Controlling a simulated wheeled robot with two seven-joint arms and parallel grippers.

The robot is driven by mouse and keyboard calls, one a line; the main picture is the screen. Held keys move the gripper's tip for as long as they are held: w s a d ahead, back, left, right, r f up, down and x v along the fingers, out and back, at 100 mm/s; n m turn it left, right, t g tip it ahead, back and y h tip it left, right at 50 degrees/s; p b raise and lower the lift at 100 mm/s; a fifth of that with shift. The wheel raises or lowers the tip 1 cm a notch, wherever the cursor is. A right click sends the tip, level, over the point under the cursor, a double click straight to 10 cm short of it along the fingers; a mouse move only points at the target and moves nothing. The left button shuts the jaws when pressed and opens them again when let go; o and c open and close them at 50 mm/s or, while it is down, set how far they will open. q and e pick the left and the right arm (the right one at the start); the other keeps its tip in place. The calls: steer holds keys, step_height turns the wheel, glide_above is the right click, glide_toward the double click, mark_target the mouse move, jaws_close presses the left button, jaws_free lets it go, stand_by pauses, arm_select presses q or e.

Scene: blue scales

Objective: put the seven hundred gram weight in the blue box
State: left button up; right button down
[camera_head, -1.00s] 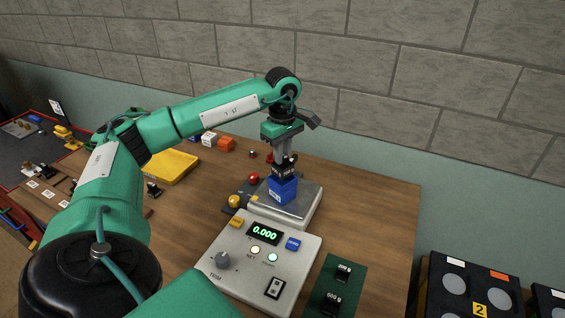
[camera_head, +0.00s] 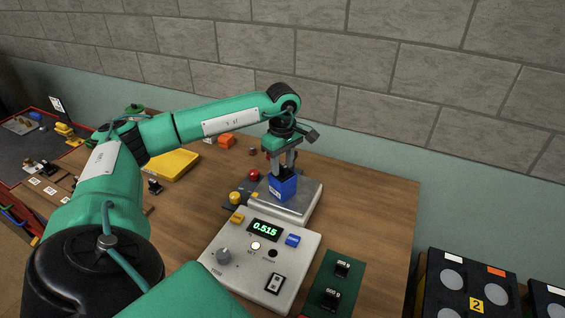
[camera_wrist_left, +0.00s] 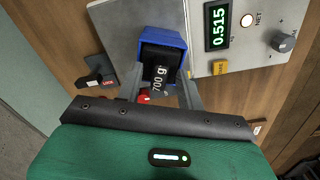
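The blue box (camera_head: 283,188) sits on the metal pan (camera_head: 303,201) of the scale. The dark seven hundred gram weight (camera_wrist_left: 157,80), marked "700 g", is inside the open top of the blue box (camera_wrist_left: 158,37) in the left wrist view. My left gripper (camera_head: 284,170) points down over the box, its two fingers on either side of the weight, and looks shut on it. The fingertips are partly hidden by the weight and box. The scale display (camera_head: 265,230) reads 0.515. My right gripper is not in view.
A green mat (camera_head: 350,262) with 200 g and 500 g weights lies right of the scale panel. The table is bare right of the pan.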

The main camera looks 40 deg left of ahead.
mark_target(283, 164)
arm_select(q)
steer(key=shift+r, duration=0.1)
steer(key=shift+r, duration=0.3)
step_height(283, 164, up, 11)
steer(key=b, duration=0.3)
steer(key=shift+r+b, duration=0.2)
steer(key=shift+b, duration=0.1)
